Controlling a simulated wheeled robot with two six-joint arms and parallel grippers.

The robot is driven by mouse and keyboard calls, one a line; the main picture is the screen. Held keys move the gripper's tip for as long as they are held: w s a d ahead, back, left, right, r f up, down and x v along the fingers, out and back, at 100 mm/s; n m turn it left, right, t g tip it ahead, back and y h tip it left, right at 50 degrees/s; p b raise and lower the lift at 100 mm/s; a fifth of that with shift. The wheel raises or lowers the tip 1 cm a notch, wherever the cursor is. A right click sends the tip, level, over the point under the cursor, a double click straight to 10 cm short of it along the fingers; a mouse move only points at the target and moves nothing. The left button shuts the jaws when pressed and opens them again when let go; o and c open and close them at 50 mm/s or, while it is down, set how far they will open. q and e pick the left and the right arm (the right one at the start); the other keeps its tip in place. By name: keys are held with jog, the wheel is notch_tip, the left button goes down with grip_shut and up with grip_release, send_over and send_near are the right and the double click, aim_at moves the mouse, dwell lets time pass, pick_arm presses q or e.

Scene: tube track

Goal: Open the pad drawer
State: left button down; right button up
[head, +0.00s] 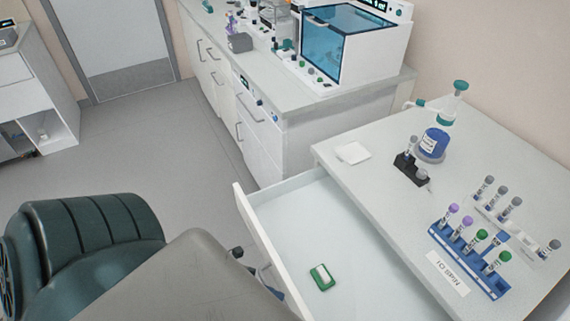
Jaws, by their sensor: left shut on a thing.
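The pad drawer (330,225) is pulled out from the left side of the white bench, and its pale inside shows. A small green and white item (322,277) lies in it. My left gripper (262,270) is at the outer side of the drawer front (258,228), shut on the drawer handle. My own arm hides most of the gripper and handle. My right gripper is not in view.
A counter with a glass-fronted machine (345,40) stands behind. Grey floor (150,145) is clear at left.

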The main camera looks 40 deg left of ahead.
pick_arm(q)
jog(key=shift+s+a, duration=0.15)
jog(key=shift+s, duration=0.2)
jog(key=c, duration=1.5)
grip_release()
jog(key=b+v, duration=0.1)
jog(key=v, duration=0.9)
jog(key=shift+s+a+b, duration=0.15)
jog(key=shift+a+b, duration=0.15)
jog(key=shift+a, duration=0.05)
